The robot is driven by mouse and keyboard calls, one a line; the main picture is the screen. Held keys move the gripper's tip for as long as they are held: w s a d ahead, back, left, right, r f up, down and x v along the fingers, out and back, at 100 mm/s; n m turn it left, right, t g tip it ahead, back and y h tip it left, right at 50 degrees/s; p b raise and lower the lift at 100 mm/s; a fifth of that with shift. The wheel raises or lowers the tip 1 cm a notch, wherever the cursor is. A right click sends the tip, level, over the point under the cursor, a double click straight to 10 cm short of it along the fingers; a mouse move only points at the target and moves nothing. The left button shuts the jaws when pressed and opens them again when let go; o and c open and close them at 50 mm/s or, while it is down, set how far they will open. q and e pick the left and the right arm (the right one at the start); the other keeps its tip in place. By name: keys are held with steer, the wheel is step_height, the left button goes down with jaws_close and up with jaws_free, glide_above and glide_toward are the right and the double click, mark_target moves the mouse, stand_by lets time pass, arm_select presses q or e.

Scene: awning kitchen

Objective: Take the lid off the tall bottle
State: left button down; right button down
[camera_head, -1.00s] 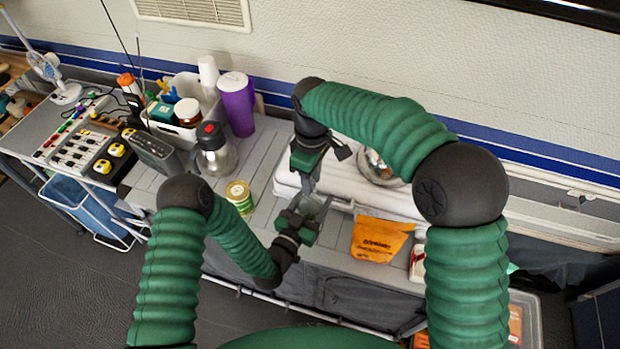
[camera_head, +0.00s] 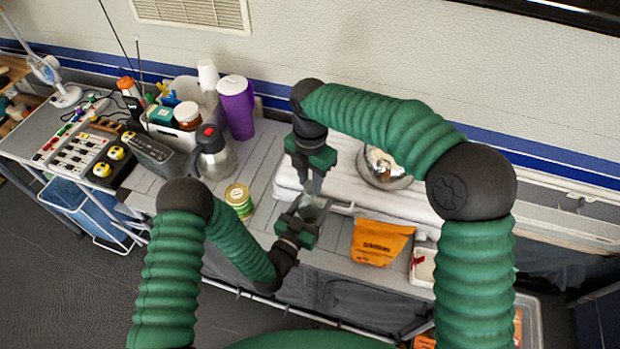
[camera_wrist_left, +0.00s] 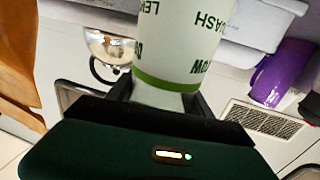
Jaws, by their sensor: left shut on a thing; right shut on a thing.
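The bottle (camera_wrist_left: 185,45) is white with a green band and green lettering, and it stands between the two fingers of my left gripper (camera_wrist_left: 158,92) in the left wrist view. The head view shows my left gripper (camera_head: 309,207) low at the bench's front edge, shut around the bottle, of which only a greyish bit shows. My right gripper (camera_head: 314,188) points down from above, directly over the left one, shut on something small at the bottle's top. The lid cannot be made out; the fingers hide it.
A steel bowl (camera_head: 383,168) is behind right, and an orange pouch (camera_head: 381,242) is at right. A purple tumbler (camera_head: 237,108) stands further back. Some grey bench around the tin is bare.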

mark_target(310, 183)
arm_select(q)
steer(key=shift+f, duration=0.1)
arm_select(e)
steer(key=shift+a+r, duration=0.1)
steer(key=shift+r, duration=0.1)
steer(key=shift+r, duration=0.9)
steer(key=shift+r, duration=2.05)
arm_select(q)
steer(key=shift+c, duration=1.6)
jaws_free()
